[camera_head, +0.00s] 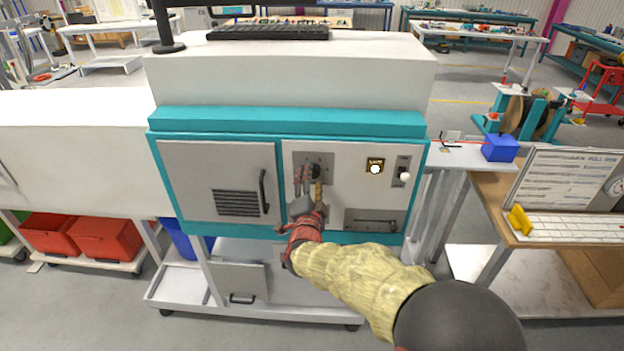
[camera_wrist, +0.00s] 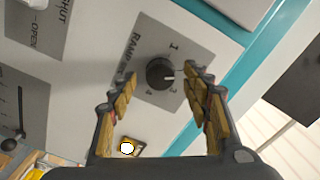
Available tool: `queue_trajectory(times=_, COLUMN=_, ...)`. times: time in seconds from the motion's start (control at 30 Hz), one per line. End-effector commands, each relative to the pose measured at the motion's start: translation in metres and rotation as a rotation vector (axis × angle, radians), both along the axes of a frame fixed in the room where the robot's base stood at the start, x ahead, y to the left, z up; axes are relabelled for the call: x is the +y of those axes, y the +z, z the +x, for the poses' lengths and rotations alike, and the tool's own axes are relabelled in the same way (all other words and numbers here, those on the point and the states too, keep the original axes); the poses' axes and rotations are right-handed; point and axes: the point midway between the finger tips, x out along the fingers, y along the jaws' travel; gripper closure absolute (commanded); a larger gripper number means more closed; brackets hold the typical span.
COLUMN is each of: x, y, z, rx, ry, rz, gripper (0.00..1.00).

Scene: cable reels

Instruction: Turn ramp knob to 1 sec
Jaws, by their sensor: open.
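The ramp knob (camera_wrist: 160,73) is a round black knob on a grey label plate (camera_wrist: 181,52) in the wrist view. The plate reads "RAMP" with a "1" above the knob and other, smaller marks near its lower edge. A pale pointer mark on the knob faces right in that view, not at the "1". My gripper (camera_wrist: 160,78) is open, with one finger on each side of the knob; I cannot tell whether either touches it. In the head view my gripper (camera_head: 308,178) is in front of the plate (camera_head: 326,160) and hides the knob.
A lit yellow-framed button (camera_head: 375,167) and a switch with a white knob (camera_head: 403,172) are right of my gripper on the cabinet front. A slotted slider panel (camera_head: 374,220) is below them. A vented door with a handle (camera_head: 263,190) is to the left.

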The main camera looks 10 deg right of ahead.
Motion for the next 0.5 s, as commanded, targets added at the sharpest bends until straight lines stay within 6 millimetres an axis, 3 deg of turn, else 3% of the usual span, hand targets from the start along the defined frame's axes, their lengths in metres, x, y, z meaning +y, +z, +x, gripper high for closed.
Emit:
queue_trajectory(times=0.17, x=-0.0038, y=-0.0007, z=0.0120, rx=0.001, ry=0.000, rz=0.000, gripper=0.51)
queue_trajectory(times=0.5, x=-0.0041, y=0.0001, z=0.0134, rx=0.000, ry=0.001, rz=0.000, gripper=0.55)
